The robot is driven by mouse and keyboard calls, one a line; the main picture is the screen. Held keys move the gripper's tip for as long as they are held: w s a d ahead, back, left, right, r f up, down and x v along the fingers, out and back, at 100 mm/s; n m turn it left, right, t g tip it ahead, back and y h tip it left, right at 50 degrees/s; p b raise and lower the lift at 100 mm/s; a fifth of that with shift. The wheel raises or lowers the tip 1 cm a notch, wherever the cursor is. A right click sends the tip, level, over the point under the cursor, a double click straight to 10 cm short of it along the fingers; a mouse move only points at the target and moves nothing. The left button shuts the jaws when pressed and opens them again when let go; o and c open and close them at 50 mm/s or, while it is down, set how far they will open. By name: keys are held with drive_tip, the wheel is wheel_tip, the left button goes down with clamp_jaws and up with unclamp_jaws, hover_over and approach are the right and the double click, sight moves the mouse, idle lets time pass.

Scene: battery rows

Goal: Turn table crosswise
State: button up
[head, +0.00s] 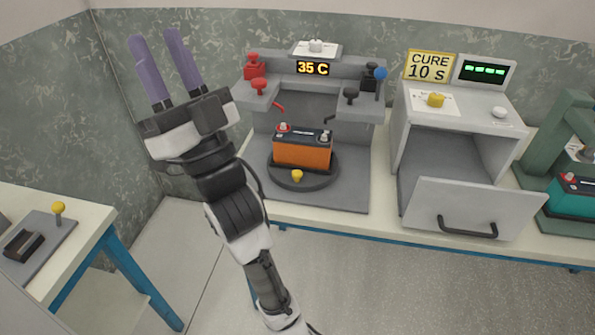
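A dark round turntable (322,180) sits on the grey base of a test station on the bench. A yellow knob (297,176) stands at its front rim. An orange battery with a black top (302,154) stands upright on the turntable, its long side running left to right. It has a red and white terminal on the left and a pale one on the right. My gripper (155,36) is raised left of the station, its two purple fingers pointing up and apart, with nothing between them. It is well clear of the turntable and knob.
The station has red clamps (258,87) left, black ones (351,94) right and a "35 C" display (313,68). A teal battery (576,199) stands far right; a side table (92,220) is left.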

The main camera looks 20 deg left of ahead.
drive_tip(key=w+f+m+t+h, duration=0.4)
drive_tip(key=w+f+m+h, duration=0.3)
drive_tip(key=w+f+m, duration=0.3)
drive_tip(key=m+g+h+b, duration=0.2)
drive_tip(key=m+h, duration=0.3)
drive_tip(key=m, duration=1.1)
hover_over(300, 175)
drive_tip(key=s+d, duration=0.3)
drive_tip(key=s, duration=0.2)
wheel_tip(300, 175, down, 18)
drive_tip(key=s+d+f+m+g+b, duration=0.15)
drive_tip(key=d+f+m+g, duration=0.25)
drive_tip(key=d+f+m, duration=0.45)
drive_tip(key=shift+h, duration=0.4)
drive_tip(key=x, duration=0.5)
drive_tip(key=f+p+x, duration=0.1)
drive_tip(key=x, duration=0.3)
drive_tip(key=f+p+x, duration=0.1)
drive_tip(key=x, duration=0.4)
drive_tip(key=shift+w+a+f, duration=0.1)
drive_tip(key=shift+a, duration=0.15)
clamp_jaws()
